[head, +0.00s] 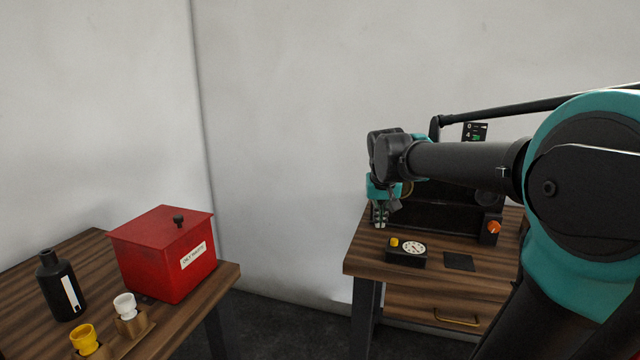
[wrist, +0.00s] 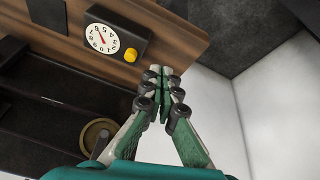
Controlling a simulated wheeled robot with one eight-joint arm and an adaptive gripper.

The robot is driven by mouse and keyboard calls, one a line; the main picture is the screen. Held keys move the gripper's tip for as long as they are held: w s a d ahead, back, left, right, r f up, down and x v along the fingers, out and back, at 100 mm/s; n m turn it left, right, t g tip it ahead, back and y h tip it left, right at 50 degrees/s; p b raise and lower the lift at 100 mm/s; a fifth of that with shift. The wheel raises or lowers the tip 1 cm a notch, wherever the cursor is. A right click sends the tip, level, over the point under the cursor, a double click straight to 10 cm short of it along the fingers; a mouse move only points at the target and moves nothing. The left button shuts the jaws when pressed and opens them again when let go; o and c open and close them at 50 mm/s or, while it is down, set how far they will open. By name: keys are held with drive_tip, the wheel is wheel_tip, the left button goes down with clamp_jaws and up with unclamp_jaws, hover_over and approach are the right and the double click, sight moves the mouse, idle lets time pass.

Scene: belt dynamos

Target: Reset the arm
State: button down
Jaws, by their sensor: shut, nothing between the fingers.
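My gripper (head: 380,216) hangs at the end of my arm, over the left edge of the right-hand wooden table (head: 362,262). In the wrist view my gripper (wrist: 163,75) is shut, with its fingertips together and nothing between them. A small black box with a white dial and a yellow button (head: 406,252) sits on that table just right of and below the fingers; it also shows in the wrist view (wrist: 118,36). The fingers appear apart from it. A black machine (head: 440,217) stands behind, partly hidden by my arm.
An orange knob (head: 493,227) is on the machine's right, near a dark flat square (head: 459,261). On the left table (head: 215,290) stand a lidded red box (head: 150,262), a black bottle (head: 62,288), and yellow (head: 84,338) and white (head: 126,306) pieces. A floor gap separates the tables.

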drive_tip(key=s+d+f+y, duration=0.1)
drive_tip(key=s+d+f, duration=0.1)
drive_tip(key=s+f, duration=1.8)
wheel_tip(320, 180, down, 3)
drive_tip(key=shift+s+d+r+n, duration=0.15)
drive_tip(key=shift+d+n, duration=0.1)
drive_tip(key=shift+n, duration=0.05)
drive_tip(key=c, duration=2.3)
unclamp_jaws()
